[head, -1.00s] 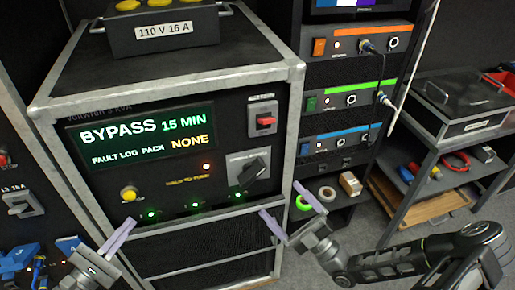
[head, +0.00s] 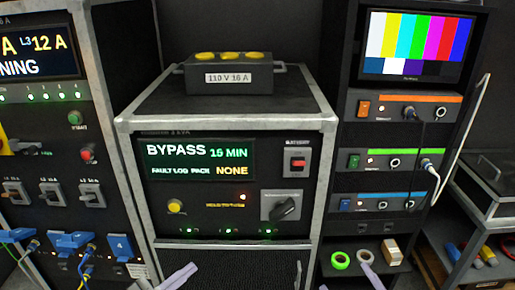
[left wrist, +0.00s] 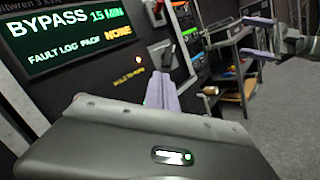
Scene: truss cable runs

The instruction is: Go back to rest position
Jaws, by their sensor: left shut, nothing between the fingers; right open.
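My left gripper (head: 178,279) shows at the bottom edge of the head view, in front of the lower part of the middle cabinet. Its lilac fingers are together and empty; they also show in the left wrist view (left wrist: 162,92). My right gripper (head: 350,280) is at the bottom edge, further right, with only its lilac fingertips in the head view. In the left wrist view the right gripper (left wrist: 257,38) has its fingers apart, with nothing between them. Most of both arms is outside the head view.
The cabinet (head: 325,122) has a BYPASS display (head: 198,158), a red switch (head: 297,163) and a dark rotary knob (head: 287,208). A breaker panel (head: 105,150) stands left. A rack with a colour-bar monitor (head: 415,45) and a cart (head: 495,205) stand right. Open floor shows in the wrist view (left wrist: 285,110).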

